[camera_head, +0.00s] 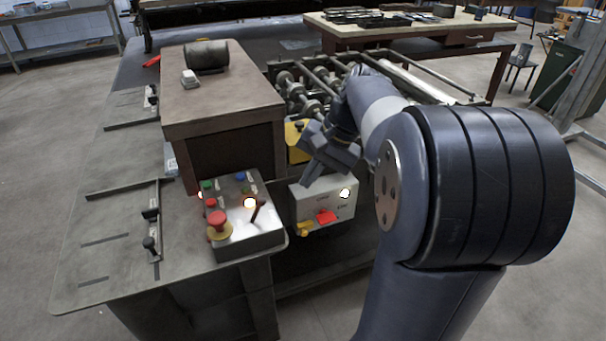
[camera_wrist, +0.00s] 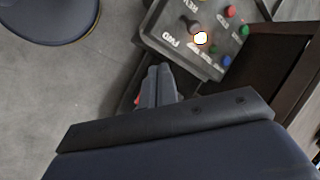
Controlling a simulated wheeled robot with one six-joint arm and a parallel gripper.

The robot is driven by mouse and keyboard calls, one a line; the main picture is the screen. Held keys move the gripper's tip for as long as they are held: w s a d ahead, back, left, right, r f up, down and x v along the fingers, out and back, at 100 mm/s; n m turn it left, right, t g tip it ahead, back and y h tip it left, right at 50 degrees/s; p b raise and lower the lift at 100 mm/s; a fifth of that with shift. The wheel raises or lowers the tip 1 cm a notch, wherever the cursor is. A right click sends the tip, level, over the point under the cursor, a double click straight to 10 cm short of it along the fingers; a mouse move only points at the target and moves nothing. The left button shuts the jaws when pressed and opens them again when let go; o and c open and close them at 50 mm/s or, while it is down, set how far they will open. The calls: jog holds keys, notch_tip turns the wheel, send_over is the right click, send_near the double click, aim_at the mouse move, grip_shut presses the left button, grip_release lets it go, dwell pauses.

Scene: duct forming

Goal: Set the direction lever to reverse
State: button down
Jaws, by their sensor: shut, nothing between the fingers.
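The control box (camera_head: 262,240) stands on the corner of the grey table, with a short dark direction lever (camera_head: 258,211) beside a glowing light. In the wrist view the box's panel (camera_wrist: 158,40) is at the upper right, with FWD and REV lettering. The lever (camera_wrist: 189,22) shows between these labels; I cannot tell clearly which way it leans. My gripper (camera_head: 309,172) is up and to the right of the control box, apart from the lever. In the wrist view its fingers (camera_wrist: 158,72) are together and empty, below the panel's edge.
A red mushroom button (camera_head: 219,220) and small coloured buttons share the panel. A second box (camera_head: 312,195) with a red switch (camera_head: 326,216) is below my gripper. A brown cabinet (camera_head: 220,115) rises behind the control box. Open floor lies in front.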

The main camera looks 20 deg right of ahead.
aim_at(258, 210)
jog(key=shift+w+a+f+p, duration=0.15)
jog(key=shift+w+a+f, duration=0.35)
jog(key=shift+a+f, duration=0.55)
jog(key=shift+w+a+f+p, duration=0.2)
jog(key=shift+w+a+f, duration=0.25)
jog(key=shift+a+f, duration=0.55)
jog(key=shift+w+a+f+p, duration=0.15)
jog(key=shift+w+a+f, duration=0.35)
jog(key=shift+a+f, duration=0.55)
jog(key=shift+a+r, duration=0.1)
jog(key=shift+r, duration=0.05)
jog(key=shift+a+r+h+p, duration=0.25)
jog(key=shift+a+h+p, duration=0.05)
jog(key=shift+h+p, duration=0.15)
